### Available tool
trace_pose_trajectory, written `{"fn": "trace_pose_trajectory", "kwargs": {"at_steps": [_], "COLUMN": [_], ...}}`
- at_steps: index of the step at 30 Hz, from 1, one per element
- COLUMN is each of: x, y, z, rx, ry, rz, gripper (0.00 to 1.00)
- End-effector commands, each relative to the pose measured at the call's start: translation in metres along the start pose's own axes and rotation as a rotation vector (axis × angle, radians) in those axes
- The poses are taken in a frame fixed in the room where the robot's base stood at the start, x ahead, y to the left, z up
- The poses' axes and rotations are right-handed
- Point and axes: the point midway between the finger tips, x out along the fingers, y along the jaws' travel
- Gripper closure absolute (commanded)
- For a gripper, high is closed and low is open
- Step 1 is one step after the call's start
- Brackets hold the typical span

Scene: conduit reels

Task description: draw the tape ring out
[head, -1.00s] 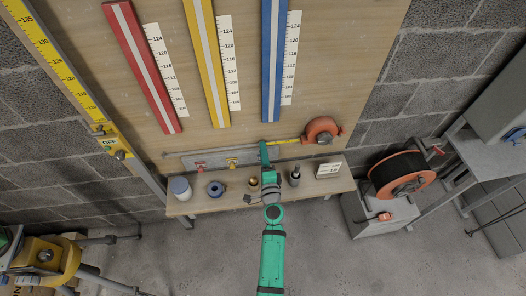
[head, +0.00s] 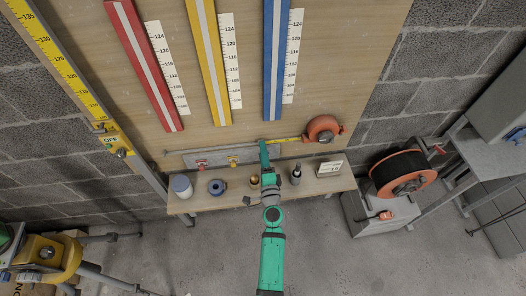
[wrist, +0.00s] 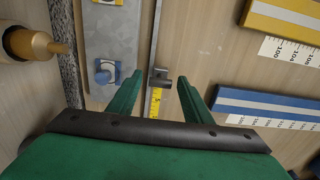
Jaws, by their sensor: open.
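The orange tape measure (head: 323,128) is fixed on the board at right, with a yellow tape (head: 287,140) running left from it to my gripper (head: 264,147). In the wrist view the yellow tape (wrist: 155,103) ends in a dark grey end piece (wrist: 160,78), which I take for the tape ring. It lies by a thin metal rail (wrist: 154,40). My gripper (wrist: 159,84) is open, with one green finger on each side of the tape end and visible gaps to both. I cannot tell the depth between fingertips and board. In the head view my gripper hides the tape end.
A shelf (head: 330,186) below the board holds a white jar (head: 181,186), a blue roll (head: 217,187), a dark bottle (head: 296,173) and a small sign (head: 330,168). A blue knob (wrist: 104,77) sits on a metal plate beside the left finger. A blue strip (wrist: 265,105) lies right.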

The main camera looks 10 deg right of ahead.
Motion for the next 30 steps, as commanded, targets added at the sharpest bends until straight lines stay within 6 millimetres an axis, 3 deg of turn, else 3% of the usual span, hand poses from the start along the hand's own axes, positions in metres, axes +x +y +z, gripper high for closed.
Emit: {"fn": "trace_pose_trajectory", "kwargs": {"at_steps": [9, 15, 21, 30], "x": [-0.057, -0.084, -0.095, -0.096], "y": [0.001, 0.001, 0.000, 0.000], "z": [0.001, 0.000, 0.000, 0.002], "rx": [0.001, 0.002, 0.001, 0.000], "ry": [0.000, 0.000, 0.001, -0.004], "rz": [0.002, 0.002, 0.001, 0.000], "gripper": [0.55, 0.55, 0.55, 0.55]}}
